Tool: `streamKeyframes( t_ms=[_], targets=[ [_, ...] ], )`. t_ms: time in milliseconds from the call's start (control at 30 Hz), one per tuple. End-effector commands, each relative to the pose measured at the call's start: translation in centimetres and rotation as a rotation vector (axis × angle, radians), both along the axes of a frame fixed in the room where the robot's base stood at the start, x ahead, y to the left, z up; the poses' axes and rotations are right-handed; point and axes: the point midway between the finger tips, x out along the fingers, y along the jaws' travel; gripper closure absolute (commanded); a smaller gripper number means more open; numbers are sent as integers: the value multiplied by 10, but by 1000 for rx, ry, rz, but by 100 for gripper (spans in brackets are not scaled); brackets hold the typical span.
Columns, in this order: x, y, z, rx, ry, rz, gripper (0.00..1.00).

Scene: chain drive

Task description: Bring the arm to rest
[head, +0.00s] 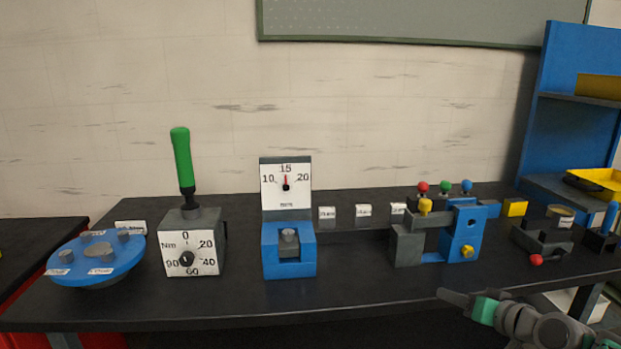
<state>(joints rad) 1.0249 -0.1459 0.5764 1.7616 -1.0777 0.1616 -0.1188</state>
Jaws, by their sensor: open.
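My gripper (462,300) is in the lower right of the head view, in front of the bench's front edge. A dark finger points left, with green parts behind it. It looks empty and apart from everything on the bench. The sensed opening between the fingers is hard to see from this angle. My arm (545,328) runs out of the picture at the bottom right.
The dark bench (350,290) carries a blue turntable (75,270), a dial box with a green handle (182,160), a blue gauge stand (288,245), a blue-grey fixture with coloured knobs (465,230) and a small grey vise-like block (543,238). A blue shelf (560,70) stands right.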

Motion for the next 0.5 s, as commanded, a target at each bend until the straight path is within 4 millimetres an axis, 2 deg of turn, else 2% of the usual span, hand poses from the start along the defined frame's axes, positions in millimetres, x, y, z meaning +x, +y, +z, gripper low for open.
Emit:
streamKeyframes(
  t_ms=[33, 133, 233, 300, 333, 400, 500],
  targets=[
    [5, 27, 14, -27, 55, 39, 51],
    [1, 79, 21, -91, 198, 99, 51],
    [-22, 140, 35, -182, 369, 160, 51],
    [-52, 178, 48, -254, 493, 188, 51],
    [-68, 191, 53, -283, 542, 195, 51],
    [-105, 212, 63, -342, 642, 199, 51],
    [-149, 226, 71, -395, 742, 188, 51]
  ],
)
